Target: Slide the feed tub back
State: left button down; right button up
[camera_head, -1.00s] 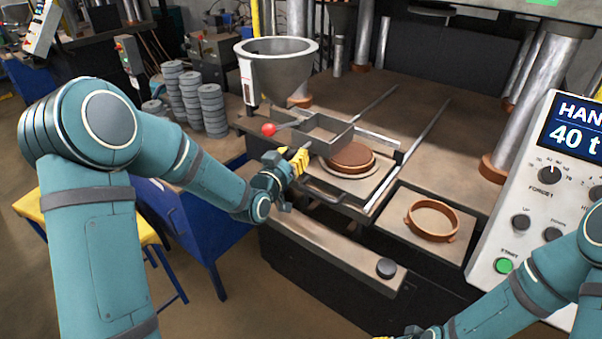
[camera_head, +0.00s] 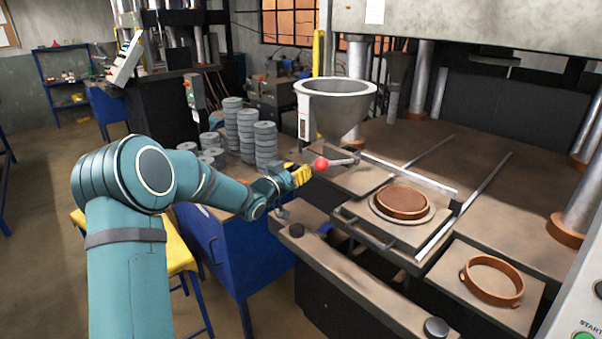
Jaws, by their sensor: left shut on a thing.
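The feed tub (camera_head: 345,159), grey metal, is mostly hidden below the hopper and behind a red ball knob (camera_head: 321,164); only a small part seems to show. My left gripper (camera_head: 301,175), with yellow fingers, is just left of the knob and shut on the tub; the contact itself is hard to make out. My right gripper is out of view.
The grey hopper (camera_head: 335,103) stands above the tub's place. Two pale rails flank the disc. A brown ring (camera_head: 492,281) lies on a plate at the right. A blue cabinet (camera_head: 235,250) and stacked grey discs (camera_head: 265,143) are at the left.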

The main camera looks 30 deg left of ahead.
pick_arm(q)
jog(key=shift+a+r, duration=0.25)
jog(key=shift+r, duration=0.05)
jog(key=c, duration=0.8)
grip_release()
jog(key=shift+c, duration=0.2)
jog(key=shift+o, duration=1)
jog(key=shift+a+f, duration=0.1)
jog(key=shift+f, duration=0.05)
jog(key=shift+s, duration=0.1)
jog(key=s+a, duration=0.1)
jog(key=s, duration=1)
jog(key=shift+s+a, duration=0.3)
jog(key=shift+a, duration=0.05)
